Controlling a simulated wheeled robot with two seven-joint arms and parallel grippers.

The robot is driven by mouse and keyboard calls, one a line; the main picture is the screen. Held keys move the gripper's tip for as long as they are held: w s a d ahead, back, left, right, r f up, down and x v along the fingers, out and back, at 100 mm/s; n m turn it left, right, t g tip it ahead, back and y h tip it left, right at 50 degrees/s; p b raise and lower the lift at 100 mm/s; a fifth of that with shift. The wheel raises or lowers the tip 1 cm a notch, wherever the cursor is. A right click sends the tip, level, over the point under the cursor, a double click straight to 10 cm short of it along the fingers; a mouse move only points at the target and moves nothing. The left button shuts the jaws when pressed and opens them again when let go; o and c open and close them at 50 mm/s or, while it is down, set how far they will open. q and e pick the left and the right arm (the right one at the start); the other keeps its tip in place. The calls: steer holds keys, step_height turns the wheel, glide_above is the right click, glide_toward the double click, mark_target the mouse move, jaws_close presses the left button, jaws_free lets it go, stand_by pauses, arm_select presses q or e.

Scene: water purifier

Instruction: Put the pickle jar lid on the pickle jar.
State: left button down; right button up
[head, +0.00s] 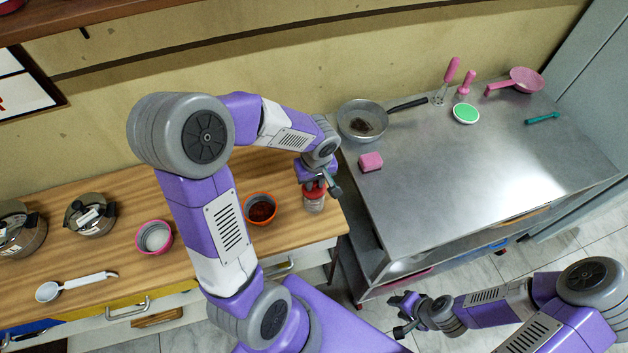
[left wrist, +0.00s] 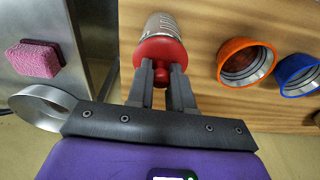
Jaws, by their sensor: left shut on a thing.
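The pickle jar (head: 314,205) is a clear jar standing near the right end of the wooden counter. It also shows in the left wrist view (left wrist: 161,24). The red pickle jar lid (head: 313,187) is at the jar's mouth, and in the left wrist view the lid (left wrist: 160,50) lines up with the jar. I cannot tell whether it is fully seated. My left gripper (left wrist: 162,76) is shut on the lid's red knob, above the jar. My right gripper (head: 398,314) is open and empty, low in front of the metal table.
An orange-rimmed bowl (head: 260,208) and a pink bowl (head: 154,237) stand left of the jar, with pots (head: 90,214) further left. A metal table (head: 450,185) on the right holds a pan (head: 362,120) and a pink sponge (head: 370,161). A gap separates counter and table.

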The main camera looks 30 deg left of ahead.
mark_target(316, 191)
stand_by(0.9)
arm_select(q)
steer(key=shift+f+b, duration=0.7)
steer(key=shift+b, duration=0.25)
steer(key=c, duration=1.3)
jaws_free()
step_height(316, 191, up, 11)
steer(key=d+p, duration=0.1)
steer(key=p, duration=0.6)
steer(key=shift+s, duration=0.35)
steer(key=s+d+f+m+h, duration=0.2)
steer(key=d+f, duration=0.5)
steer(key=f, duration=0.6)
steer(key=s+d+f+m+h, duration=0.3)
steer(key=s+d+f+m, duration=0.2)
steer(key=f, duration=0.9)
steer(key=s+d, duration=0.2)
steer(key=d, duration=0.1)
steer(key=shift+s+d+f+m+b, duration=0.2)
steer(key=shift+f+m+b, duration=0.05)
steer(key=shift+m+b, duration=0.05)
